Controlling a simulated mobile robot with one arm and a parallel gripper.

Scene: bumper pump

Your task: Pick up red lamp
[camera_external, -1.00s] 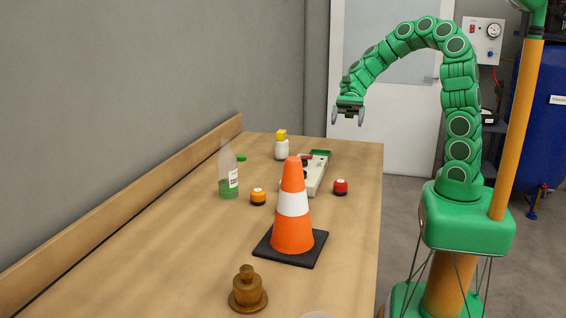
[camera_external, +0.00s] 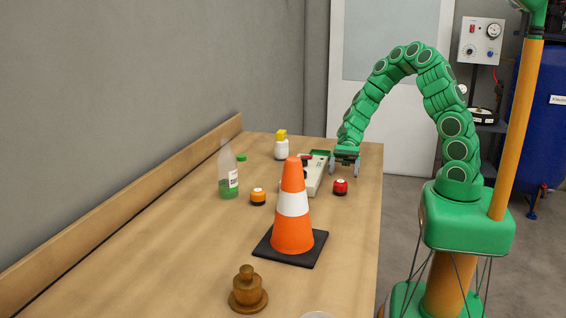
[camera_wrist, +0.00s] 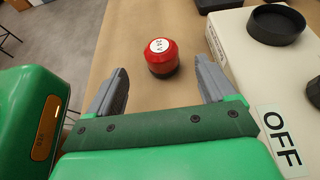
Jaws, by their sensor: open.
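The red lamp (camera_external: 340,187) is a small red dome on a dark base, standing upright on the wooden table near its right edge. In the wrist view the lamp (camera_wrist: 162,58) has a white round label reading 24 V on top. My gripper (camera_external: 344,172) is low over the table, just behind the lamp in the external view. In the wrist view my gripper (camera_wrist: 160,88) has its two grey fingers spread apart and empty. The lamp lies ahead of the gap between the fingertips, a little beyond them. No contact shows.
A pale box (camera_external: 318,178) marked OFF (camera_wrist: 278,140) stands close beside the gripper. An orange and white cone (camera_external: 292,207), an orange lamp (camera_external: 258,197), a bottle (camera_external: 228,178), a white container with a yellow top (camera_external: 281,149) and a brass weight (camera_external: 247,292) stand on the table.

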